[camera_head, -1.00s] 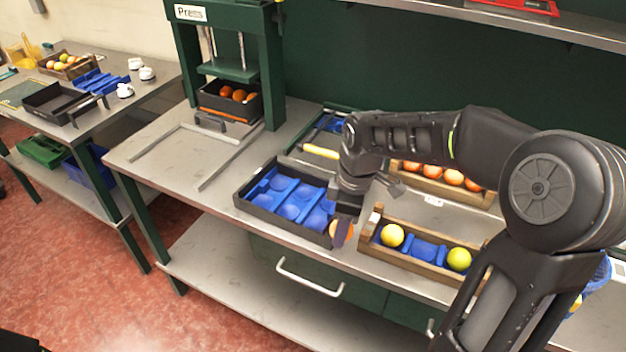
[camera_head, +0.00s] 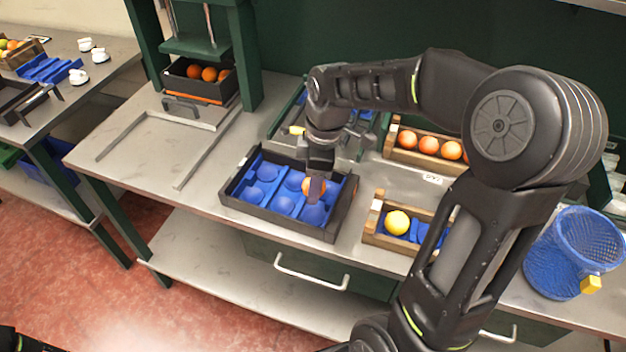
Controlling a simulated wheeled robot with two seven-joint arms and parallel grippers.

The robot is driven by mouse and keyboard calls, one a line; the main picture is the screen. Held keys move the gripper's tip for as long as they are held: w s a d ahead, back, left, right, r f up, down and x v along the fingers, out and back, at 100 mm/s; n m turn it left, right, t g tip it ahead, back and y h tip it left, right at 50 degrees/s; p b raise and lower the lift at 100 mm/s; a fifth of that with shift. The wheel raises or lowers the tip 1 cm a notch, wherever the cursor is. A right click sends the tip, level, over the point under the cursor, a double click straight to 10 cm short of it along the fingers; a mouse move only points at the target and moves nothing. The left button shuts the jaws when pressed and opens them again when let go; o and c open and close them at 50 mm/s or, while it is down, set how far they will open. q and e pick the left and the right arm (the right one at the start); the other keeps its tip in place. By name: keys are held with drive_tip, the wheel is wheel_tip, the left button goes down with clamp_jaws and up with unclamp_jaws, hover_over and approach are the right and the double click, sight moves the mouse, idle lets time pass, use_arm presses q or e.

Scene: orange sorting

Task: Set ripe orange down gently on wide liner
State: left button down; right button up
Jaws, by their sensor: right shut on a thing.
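A ripe orange (camera_head: 308,185) is held in my right gripper (camera_head: 316,188), which is shut on it and partly hides it. The gripper points down over the right part of a black tray (camera_head: 232,201) with a blue cupped liner (camera_head: 265,171). The liner's other visible cups look empty. I cannot tell whether the orange touches the liner. My left gripper is not in view.
A wooden crate (camera_head: 373,228) with a yellow fruit (camera_head: 397,222) stands right of the tray. Another crate of oranges (camera_head: 429,145) is behind it. A blue mesh basket (camera_head: 561,263) is at the far right. The press (camera_head: 256,60) stands back left.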

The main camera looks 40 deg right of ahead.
sight(312, 217)
drive_tip(key=shift+f+b, duration=0.6)
drive_tip(key=shift+f, duration=0.2)
drive_tip(key=shift+f+b, duration=2.3)
drive_tip(key=shift+f, duration=0.75)
drive_tip(key=shift+f+b, duration=0.45)
drive_tip(key=shift+f, duration=0.15)
drive_tip(key=o, duration=1.4)
drive_tip(key=shift+o, duration=0.2)
